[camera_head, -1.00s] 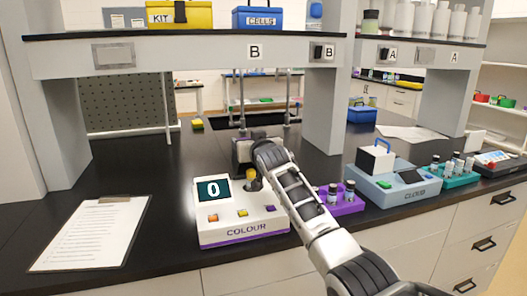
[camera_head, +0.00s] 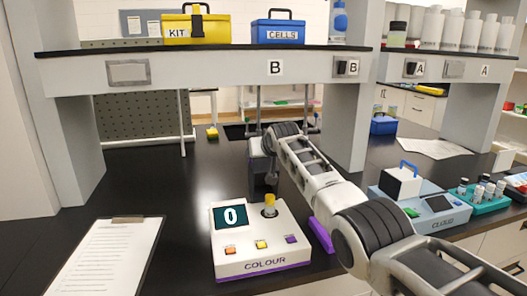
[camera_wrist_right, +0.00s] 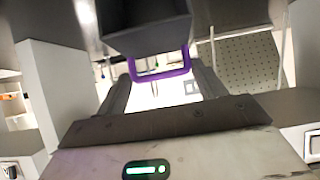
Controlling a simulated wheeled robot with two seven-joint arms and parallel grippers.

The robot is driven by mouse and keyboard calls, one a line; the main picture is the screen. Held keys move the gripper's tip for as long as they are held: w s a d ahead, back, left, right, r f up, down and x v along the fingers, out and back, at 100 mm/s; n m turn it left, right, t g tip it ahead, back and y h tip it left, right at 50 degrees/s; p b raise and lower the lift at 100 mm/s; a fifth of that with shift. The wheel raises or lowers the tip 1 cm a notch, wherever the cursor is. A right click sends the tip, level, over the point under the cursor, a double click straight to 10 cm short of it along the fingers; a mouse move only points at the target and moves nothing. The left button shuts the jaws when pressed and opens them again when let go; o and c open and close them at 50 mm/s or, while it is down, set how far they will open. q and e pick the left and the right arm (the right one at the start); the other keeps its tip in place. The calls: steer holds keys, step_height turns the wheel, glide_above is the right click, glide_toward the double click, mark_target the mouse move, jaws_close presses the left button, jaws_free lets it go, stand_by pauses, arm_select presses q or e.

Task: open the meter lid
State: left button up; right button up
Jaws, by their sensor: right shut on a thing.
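The COLOUR meter (camera_head: 262,245) is a white box on the bench with a display reading 0. A yellow-topped vial (camera_head: 269,203) stands in its exposed well. In the right wrist view a dark box-shaped lid (camera_wrist_right: 145,22) has a purple handle (camera_wrist_right: 160,74) between my fingers. My right gripper (camera_wrist_right: 163,82) is shut on this handle. In the head view my right gripper (camera_head: 267,170) is behind the well. Dark parts of gripper and lid there are hard to tell apart. My left gripper is not in view.
A clipboard (camera_head: 108,262) lies left of the meter. A purple rack (camera_head: 321,234) is mostly hidden behind my right arm. The CLOUD meter (camera_head: 437,222) and a teal vial rack (camera_head: 480,203) stand to the right. A shelf (camera_head: 205,68) overhangs the bench.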

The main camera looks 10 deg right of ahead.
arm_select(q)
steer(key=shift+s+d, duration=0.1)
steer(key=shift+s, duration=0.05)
arm_select(e)
steer(key=shift+w+d+r, duration=0.15)
steer(key=shift+d+r, duration=0.15)
steer(key=shift+r, duration=0.45)
steer(key=o, duration=1.1)
steer(key=shift+o, duration=0.2)
steer(key=shift+s, duration=0.2)
steer(key=shift+a+f, duration=0.15)
steer(key=shift+f, duration=0.1)
steer(key=shift+s+r+b, duration=0.3)
steer(key=shift+s, duration=0.35)
arm_select(q)
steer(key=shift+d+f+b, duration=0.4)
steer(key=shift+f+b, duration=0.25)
steer(key=shift+b, duration=0.75)
arm_select(e)
steer(key=v, duration=1.4)
steer(key=shift+s+r, duration=0.2)
steer(key=shift+s, duration=0.1)
